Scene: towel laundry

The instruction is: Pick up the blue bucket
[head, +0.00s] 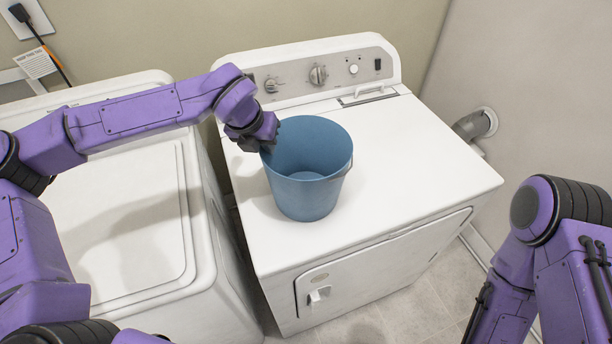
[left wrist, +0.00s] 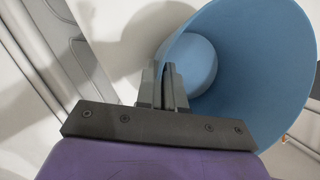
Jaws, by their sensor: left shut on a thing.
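The blue bucket (head: 308,190) stands upright and empty on top of the dryer (head: 400,150), toward its left side. My left gripper (head: 270,144) is at the bucket's upper left rim, shut on the bucket's wall. In the left wrist view the fingers (left wrist: 170,88) are close together at the rim of the bucket (left wrist: 265,70), and the bucket's inside shows beyond them. The fingertips are partly hidden by the rim in the head view. My right gripper is not in view; only the right arm shows at the lower right.
A white washer (head: 110,230) with a closed lid stands left of the dryer, with a narrow gap between. The dryer's control panel (head: 320,75) rises at the back. The dryer top is clear right of the bucket. A vent pipe (head: 472,126) comes from the right wall.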

